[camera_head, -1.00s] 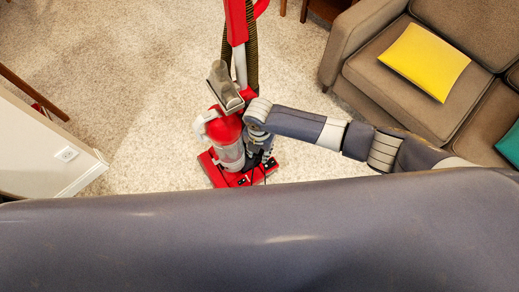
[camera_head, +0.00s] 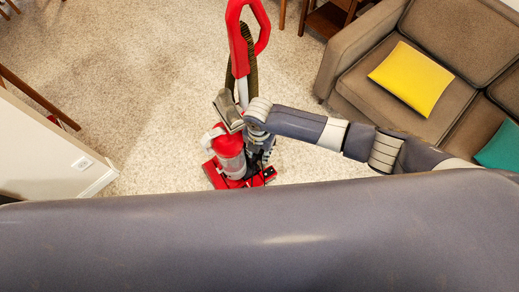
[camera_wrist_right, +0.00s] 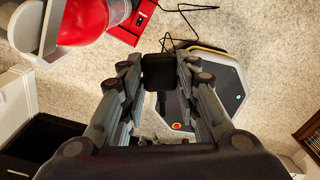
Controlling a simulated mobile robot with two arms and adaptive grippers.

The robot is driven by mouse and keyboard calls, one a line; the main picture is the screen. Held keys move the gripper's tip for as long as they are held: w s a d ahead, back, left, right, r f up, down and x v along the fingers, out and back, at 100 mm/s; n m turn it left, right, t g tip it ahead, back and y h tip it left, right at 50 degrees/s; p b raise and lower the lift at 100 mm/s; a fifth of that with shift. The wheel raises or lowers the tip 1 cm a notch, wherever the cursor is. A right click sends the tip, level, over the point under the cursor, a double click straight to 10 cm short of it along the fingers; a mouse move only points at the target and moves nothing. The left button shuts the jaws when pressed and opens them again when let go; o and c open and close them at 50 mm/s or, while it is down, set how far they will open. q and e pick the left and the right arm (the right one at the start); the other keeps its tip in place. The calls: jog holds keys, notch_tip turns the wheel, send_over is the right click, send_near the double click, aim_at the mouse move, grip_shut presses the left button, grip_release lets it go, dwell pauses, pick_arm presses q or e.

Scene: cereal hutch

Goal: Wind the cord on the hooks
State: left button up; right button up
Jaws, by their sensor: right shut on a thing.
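The red upright vacuum cleaner (camera_head: 228,146) stands on the carpet, with its red loop handle (camera_head: 238,40) at the top and a dark ribbed hose behind. My right gripper (camera_head: 264,150) is low beside the vacuum's right side, mostly hidden by its own arm. In the right wrist view its fingers (camera_wrist_right: 158,70) are closed around a small black piece that seems to belong to the cord. The black cord (camera_wrist_right: 180,10) loops over the carpet near the red vacuum head (camera_wrist_right: 128,18). I cannot make out the hooks. My left gripper is not in view.
A brown sofa (camera_head: 345,60) with a yellow cushion (camera_head: 411,78) and a teal cushion (camera_head: 500,150) stands at the right. A white wall end (camera_head: 60,150) is at the left. The carpet (camera_head: 150,60) between is clear.

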jog(key=w+d, duration=0.5)
jog(key=d, duration=0.4)
jog(key=shift+d, duration=0.4)
jog(key=shift+f, duration=0.1)
